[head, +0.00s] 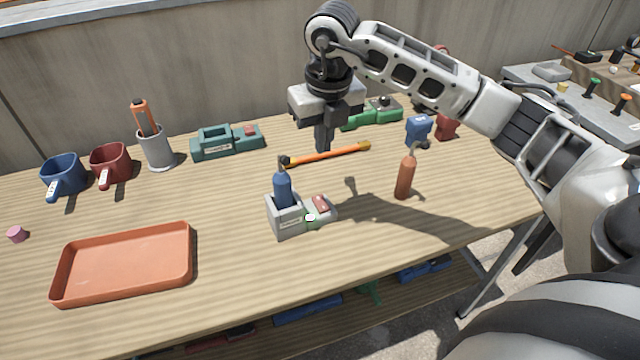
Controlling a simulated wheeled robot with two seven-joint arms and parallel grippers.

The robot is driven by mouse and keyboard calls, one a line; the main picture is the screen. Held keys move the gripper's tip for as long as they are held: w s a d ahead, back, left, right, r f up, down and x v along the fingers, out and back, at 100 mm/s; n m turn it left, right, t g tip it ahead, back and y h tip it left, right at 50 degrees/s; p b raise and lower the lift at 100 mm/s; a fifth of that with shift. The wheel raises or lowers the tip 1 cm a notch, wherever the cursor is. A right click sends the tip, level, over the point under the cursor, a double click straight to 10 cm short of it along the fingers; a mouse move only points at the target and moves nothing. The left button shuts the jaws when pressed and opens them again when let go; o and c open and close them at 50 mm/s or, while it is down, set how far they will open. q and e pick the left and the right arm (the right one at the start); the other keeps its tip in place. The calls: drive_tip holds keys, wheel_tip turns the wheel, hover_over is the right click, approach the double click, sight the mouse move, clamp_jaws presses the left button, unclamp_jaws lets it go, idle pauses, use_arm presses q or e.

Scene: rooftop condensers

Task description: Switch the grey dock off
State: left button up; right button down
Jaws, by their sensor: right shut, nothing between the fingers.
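The grey dock (288,228) stands near the middle of the wooden table. A blue bottle-shaped tool (282,188) stands upright in its left part. On its right part are a red rocker or button (320,204) and a small pale green-white spot (310,217), which looks lit. My right gripper (323,150) points down above the table, behind and above the dock, not touching it. Its fingers are shut and empty. My left gripper is not in view.
An orange rod (325,155) lies behind the dock. An orange-brown bottle (405,177) stands to its right. A teal dock (227,147) and green dock (375,114) are at the back. An orange tray (125,295) lies front left.

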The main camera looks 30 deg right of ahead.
drive_tip(key=p, duration=0.1)
approach(322, 204)
drive_tip(key=f, duration=0.1)
drive_tip(key=w+f, duration=0.1)
drive_tip(key=f, duration=0.1)
drive_tip(key=w+f, duration=0.1)
drive_tip(key=f, duration=0.1)
drive_tip(key=shift+w+d+f, duration=0.1)
drive_tip(key=shift+d, duration=0.05)
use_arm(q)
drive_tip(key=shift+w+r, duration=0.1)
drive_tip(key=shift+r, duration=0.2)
use_arm(e)
drive_tip(key=shift+w+f, duration=0.1)
drive_tip(key=shift+f, duration=0.6)
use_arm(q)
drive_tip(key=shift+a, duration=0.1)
use_arm(e)
drive_tip(key=shift+w+f+b, duration=0.1)
drive_tip(key=shift+f+b, duration=0.3)
drive_tip(key=shift+r, duration=0.15)
drive_tip(key=shift+p, duration=0.35)
drive_tip(key=shift+s+p, duration=0.45)
drive_tip(key=shift+s, duration=0.45)
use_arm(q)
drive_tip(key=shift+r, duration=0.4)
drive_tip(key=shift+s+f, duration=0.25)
use_arm(e)
drive_tip(key=shift+r, duration=0.1)
